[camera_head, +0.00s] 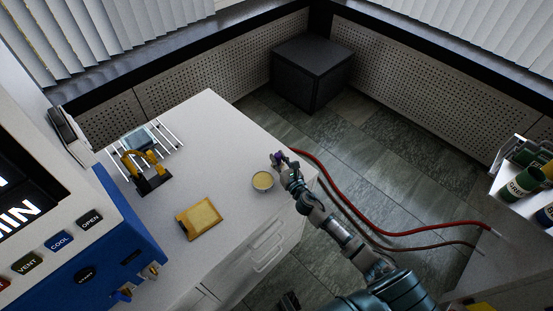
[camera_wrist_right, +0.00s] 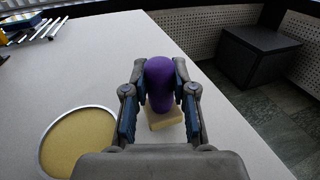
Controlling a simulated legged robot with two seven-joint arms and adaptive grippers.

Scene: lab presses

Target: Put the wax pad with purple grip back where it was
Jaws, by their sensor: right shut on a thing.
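The wax pad has a rounded purple grip (camera_wrist_right: 160,82) and a pale tan block (camera_wrist_right: 164,120) under it. My right gripper (camera_wrist_right: 160,98) is shut on the purple grip, with one finger on each side. In the head view the right gripper (camera_head: 281,160) is at the right edge of the white bench, and a bit of the purple grip (camera_head: 277,156) shows at its tip. The pad is over or on the bench; I cannot tell if it touches. A dark shape (camera_head: 288,302) at the bottom edge looks like my left gripper; its fingers are unclear.
A round dish of yellow wax (camera_head: 262,182) stands just left of the right gripper. A tan tray (camera_head: 199,218), a yellow-and-black device (camera_head: 148,172) and a rack of rods (camera_head: 163,142) are on the bench. A blue press (camera_head: 110,250) is at left; hoses (camera_head: 385,233) run at right.

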